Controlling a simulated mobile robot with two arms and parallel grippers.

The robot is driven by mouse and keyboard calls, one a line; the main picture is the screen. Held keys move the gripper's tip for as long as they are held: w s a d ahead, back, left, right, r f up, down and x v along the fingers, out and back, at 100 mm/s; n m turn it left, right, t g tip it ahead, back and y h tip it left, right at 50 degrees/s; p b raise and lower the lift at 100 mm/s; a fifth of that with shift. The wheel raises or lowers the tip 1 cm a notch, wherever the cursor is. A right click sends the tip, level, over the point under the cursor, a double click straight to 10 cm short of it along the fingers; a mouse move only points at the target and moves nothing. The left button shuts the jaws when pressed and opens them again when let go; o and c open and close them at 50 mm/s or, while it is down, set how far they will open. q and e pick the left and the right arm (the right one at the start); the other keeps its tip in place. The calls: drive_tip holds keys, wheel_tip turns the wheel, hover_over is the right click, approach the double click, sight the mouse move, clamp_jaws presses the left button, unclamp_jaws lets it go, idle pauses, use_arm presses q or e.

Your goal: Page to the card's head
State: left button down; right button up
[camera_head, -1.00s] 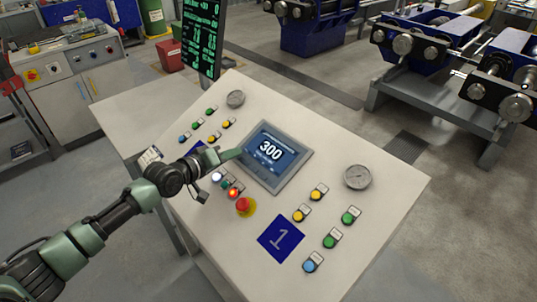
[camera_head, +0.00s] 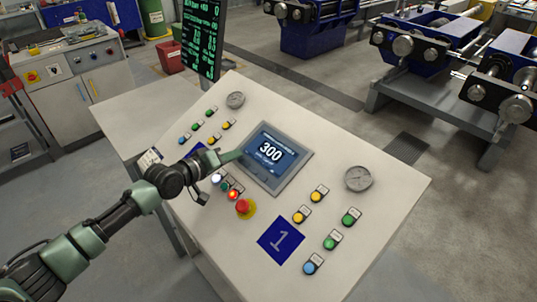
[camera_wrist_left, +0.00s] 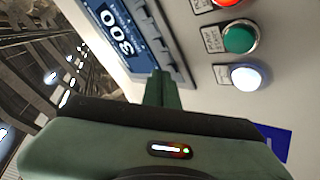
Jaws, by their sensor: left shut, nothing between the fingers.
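The panel screen (camera_head: 275,160) is set in a grey frame on the sloped console. It shows a large 300 with smaller lines under it, too small to read. My left gripper (camera_head: 240,154) is shut and empty, its tips at the screen's left edge; I cannot tell if they touch. In the left wrist view the shut fingers (camera_wrist_left: 160,88) point at the frame's edge beside the screen (camera_wrist_left: 122,35), which again shows 300. My right gripper is not in view.
A red mushroom button (camera_head: 243,206) and a lit white button (camera_head: 216,179) lie just below the gripper. Coloured buttons and gauges (camera_head: 358,178) flank the screen. A dark monitor with green text (camera_head: 201,35) stands behind the console.

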use_arm(q)
drive_tip(key=shift+s+a+r+p, duration=0.2)
drive_tip(key=shift+r+p, duration=0.15)
drive_tip(key=shift+r, duration=0.25)
drive_tip(key=r+p, duration=0.1)
drive_tip(key=s+a+r+p, duration=0.1)
drive_tip(key=r+p, duration=0.3)
drive_tip(key=shift+s+a+r, duration=0.2)
drive_tip(key=shift+s+a, duration=0.2)
idle(0.8)
